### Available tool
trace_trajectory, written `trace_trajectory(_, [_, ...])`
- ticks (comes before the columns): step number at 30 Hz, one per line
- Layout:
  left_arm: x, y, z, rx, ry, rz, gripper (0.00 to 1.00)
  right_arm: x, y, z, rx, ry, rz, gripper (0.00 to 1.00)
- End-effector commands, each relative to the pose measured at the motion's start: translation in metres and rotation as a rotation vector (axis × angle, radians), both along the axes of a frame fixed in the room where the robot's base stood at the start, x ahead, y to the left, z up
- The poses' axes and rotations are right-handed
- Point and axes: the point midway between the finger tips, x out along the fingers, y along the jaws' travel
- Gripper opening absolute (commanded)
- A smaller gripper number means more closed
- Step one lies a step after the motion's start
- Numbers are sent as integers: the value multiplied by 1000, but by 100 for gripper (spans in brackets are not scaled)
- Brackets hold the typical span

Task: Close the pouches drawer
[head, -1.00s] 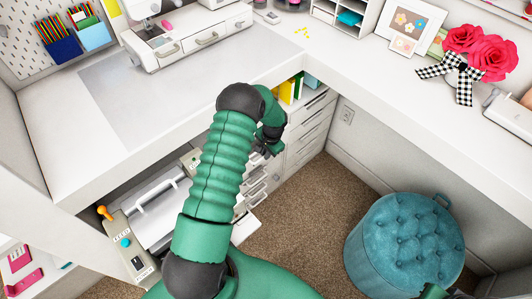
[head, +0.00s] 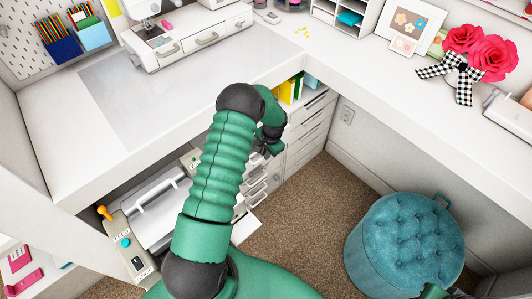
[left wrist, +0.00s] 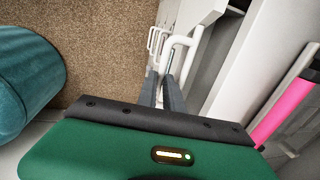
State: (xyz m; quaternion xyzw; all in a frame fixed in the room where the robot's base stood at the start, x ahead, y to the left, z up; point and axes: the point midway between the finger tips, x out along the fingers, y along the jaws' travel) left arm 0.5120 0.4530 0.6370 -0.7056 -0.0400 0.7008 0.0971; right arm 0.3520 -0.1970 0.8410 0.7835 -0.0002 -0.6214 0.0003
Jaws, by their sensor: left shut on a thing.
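A stack of white drawers (head: 305,138) stands under the desk, partly hidden by my left arm. A low white drawer (head: 245,229) juts out near my forearm; I cannot tell whether it is the pouches drawer. My left gripper (head: 268,150) is at the drawer fronts. In the left wrist view, its two dark fingers (left wrist: 162,88) are close together at a white bar handle (left wrist: 178,48) and shut on it. The fingertip contact is partly hidden. My right gripper's fingers do not show; only a bit of my arm shows at the lower right.
The white desk top (head: 200,85) overhangs the drawers. A teal tufted stool (head: 405,240) stands on the brown carpet (head: 310,215) at the right. A white machine (head: 160,205) sits left of my arm. A pink roll (left wrist: 285,100) shows right of the gripper.

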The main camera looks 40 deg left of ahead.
Motion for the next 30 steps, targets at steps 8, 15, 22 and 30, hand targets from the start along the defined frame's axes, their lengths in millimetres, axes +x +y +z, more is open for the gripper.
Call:
trace_trajectory(8, [4, 40, 0, 4, -3, 3, 0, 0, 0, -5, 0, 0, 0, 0])
trace_trajectory(15, [4, 37, 0, 2, -1, 0, 23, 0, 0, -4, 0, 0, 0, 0])
trace_trajectory(22, [3, 37, 0, 2, -1, 0, 33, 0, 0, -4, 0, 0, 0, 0])
trace_trajectory(30, [4, 35, 15, 3, -2, 0, 33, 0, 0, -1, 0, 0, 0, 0])
